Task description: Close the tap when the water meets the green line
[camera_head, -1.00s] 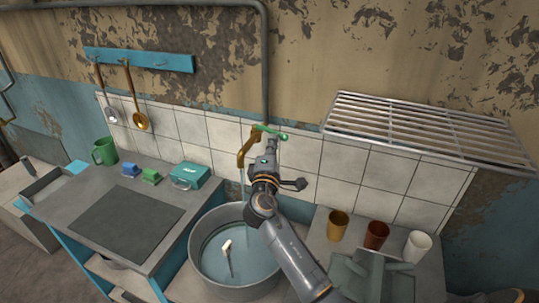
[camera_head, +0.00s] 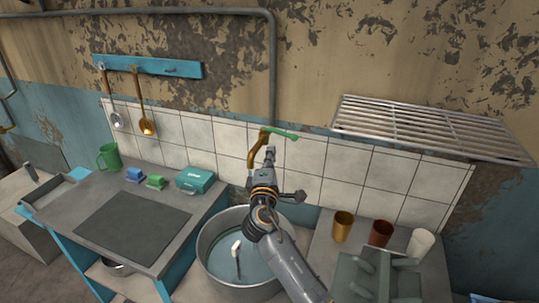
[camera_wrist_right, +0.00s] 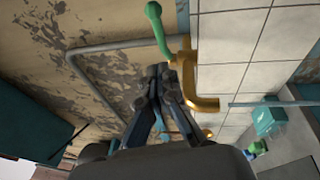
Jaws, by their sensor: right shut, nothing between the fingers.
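The brass tap (camera_head: 256,151) is on the tiled wall, with its green handle (camera_head: 281,133) pointing right. My right gripper (camera_head: 270,152) is shut and empty, just right of the tap and below the handle. In the right wrist view its fingertips (camera_wrist_right: 168,72) are beside the brass tap (camera_wrist_right: 204,103), apart from the end of the green handle (camera_wrist_right: 154,20). A pale water stream (camera_wrist_right: 262,104) leaves the spout. The round metal basin (camera_head: 208,250) below holds water (camera_head: 255,264) and a white-tipped stick (camera_head: 236,246). I cannot make out a green line. My left gripper is not in view.
A teal box (camera_head: 195,180), a green mug (camera_head: 108,157) and small blue and green blocks stand on the left counter. Brown, dark red and white cups (camera_head: 420,244) stand on the right. A metal rack (camera_head: 430,128) juts out above them.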

